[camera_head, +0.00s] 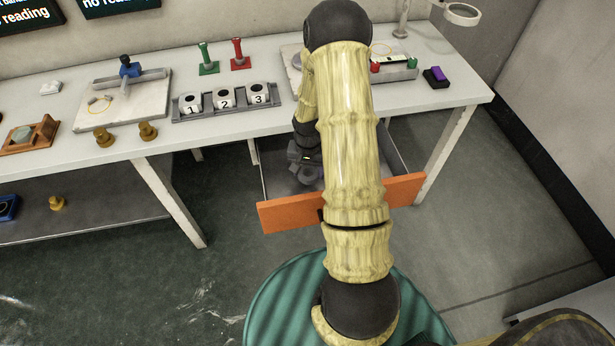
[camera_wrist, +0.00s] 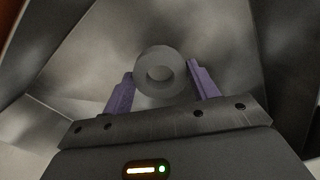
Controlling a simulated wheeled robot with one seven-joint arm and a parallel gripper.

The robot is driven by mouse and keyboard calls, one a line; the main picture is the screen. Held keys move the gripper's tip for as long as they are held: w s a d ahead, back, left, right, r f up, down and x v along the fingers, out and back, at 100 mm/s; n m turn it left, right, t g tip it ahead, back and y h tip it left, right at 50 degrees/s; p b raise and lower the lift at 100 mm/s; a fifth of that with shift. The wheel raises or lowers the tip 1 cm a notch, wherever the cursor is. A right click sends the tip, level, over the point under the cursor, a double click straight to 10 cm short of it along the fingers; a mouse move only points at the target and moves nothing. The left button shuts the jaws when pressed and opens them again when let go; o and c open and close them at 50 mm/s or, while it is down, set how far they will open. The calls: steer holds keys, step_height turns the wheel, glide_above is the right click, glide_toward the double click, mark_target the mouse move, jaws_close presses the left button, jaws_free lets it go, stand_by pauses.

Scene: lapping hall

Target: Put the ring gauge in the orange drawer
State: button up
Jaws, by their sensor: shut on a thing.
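The ring gauge (camera_wrist: 160,92) is a grey ring with a round hole. In the wrist view it sits between the purple fingers of my gripper (camera_wrist: 160,76), which is shut on it. The orange drawer (camera_head: 289,214) stands pulled out under the bench, with an orange front and grey inside. In the head view my gripper (camera_head: 305,165) points down inside the drawer opening. My arm hides the middle of the drawer and much of its inside. I cannot tell whether the ring touches the drawer floor.
The white bench (camera_head: 240,125) stands above the drawer. On it are a numbered rack (camera_head: 228,102), a green stand (camera_head: 207,60), a red stand (camera_head: 238,55) and a purple-topped block (camera_head: 436,77). A bench leg (camera_head: 443,155) stands right of the drawer.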

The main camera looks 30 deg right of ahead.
mark_target(309, 178)
step_height(309, 178, down, 3)
steer(key=shift+s, duration=0.15)
steer(key=shift+f, duration=0.35)
steer(key=shift+f, duration=0.15)
steer(key=o, duration=1.1)
